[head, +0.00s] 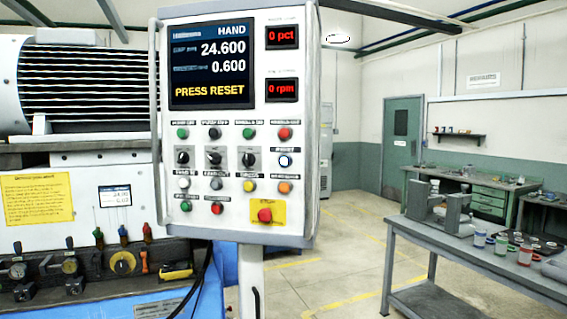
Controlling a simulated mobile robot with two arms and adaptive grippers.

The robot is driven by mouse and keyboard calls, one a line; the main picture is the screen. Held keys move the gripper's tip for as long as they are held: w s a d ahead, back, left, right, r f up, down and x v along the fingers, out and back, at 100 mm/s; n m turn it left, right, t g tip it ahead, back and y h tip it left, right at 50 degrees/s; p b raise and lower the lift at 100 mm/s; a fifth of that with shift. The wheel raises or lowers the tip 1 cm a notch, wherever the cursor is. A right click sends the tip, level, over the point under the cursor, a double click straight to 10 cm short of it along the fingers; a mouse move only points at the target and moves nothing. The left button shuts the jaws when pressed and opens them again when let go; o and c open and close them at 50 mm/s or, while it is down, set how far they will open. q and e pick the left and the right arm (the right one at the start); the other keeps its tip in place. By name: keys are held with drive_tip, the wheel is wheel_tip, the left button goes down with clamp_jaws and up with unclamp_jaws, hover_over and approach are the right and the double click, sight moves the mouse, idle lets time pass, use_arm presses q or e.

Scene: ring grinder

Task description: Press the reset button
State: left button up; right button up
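The control panel (237,215) stands upright in the middle left of the head view, facing me. The reset button (285,160) is a small round white button with a blue ring, at the right of the panel's second row. A small blue label above it appears to read "RESET". Neither of my grippers is in view, and nothing covers the button.
Close around it are a red button (285,133) above, an orange button (285,187) below and a black selector (249,158) to the left. A red emergency stop (265,215) sits lower. A grey workbench (460,262) stands at right, with open floor between.

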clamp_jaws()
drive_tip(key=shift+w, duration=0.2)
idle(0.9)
